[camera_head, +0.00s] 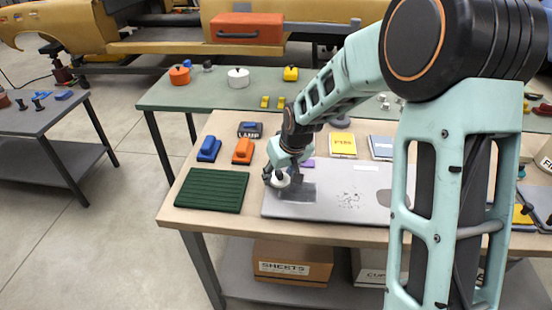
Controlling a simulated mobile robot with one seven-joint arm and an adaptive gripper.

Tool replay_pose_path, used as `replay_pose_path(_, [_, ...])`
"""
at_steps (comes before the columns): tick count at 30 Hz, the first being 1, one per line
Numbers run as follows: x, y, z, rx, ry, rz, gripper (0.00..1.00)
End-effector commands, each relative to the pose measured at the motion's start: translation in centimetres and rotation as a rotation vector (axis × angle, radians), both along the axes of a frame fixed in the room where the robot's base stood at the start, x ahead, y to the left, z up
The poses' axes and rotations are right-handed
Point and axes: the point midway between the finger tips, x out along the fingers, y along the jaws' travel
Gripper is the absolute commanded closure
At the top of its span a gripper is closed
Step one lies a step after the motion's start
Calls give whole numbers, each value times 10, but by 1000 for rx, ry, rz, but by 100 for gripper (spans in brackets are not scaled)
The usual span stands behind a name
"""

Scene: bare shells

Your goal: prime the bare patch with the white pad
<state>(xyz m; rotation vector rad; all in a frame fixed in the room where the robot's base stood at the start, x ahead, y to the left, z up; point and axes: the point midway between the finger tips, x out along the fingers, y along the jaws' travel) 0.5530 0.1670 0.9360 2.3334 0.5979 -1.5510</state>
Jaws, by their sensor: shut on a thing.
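My gripper (277,176) is shut on the white pad (279,181), a small round white piece. It holds the pad low at the left end of a grey metal panel (320,206) lying on the near table. Whether the pad touches the panel I cannot tell. A darker grey patch (302,192) shows on the panel just right of the pad. A cluster of small marks (348,199) lies near the panel's middle. My arm hides the panel's right part.
A green ribbed mat (212,190) lies left of the panel. Blue (209,149) and orange (243,151) blocks and a dark piece marked LAMP (250,130) stand behind. A yellow card (342,145) lies behind the panel. A green table (210,97) with knobbed pieces stands farther back.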

Motion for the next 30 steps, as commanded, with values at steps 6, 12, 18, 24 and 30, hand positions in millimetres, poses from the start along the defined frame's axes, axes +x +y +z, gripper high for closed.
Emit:
replay_pose_path(6, [1,1,21,-1,5,-1,74])
replay_pose_path(12, [2,3,39,-1,4,-3,74])
replay_pose_path(18, [4,4,55,-1,5,-4,74])
replay_pose_path(24, [4,5,56,-1,5,-5,74])
replay_pose_path(30, [4,5,56,-1,5,-4,74])
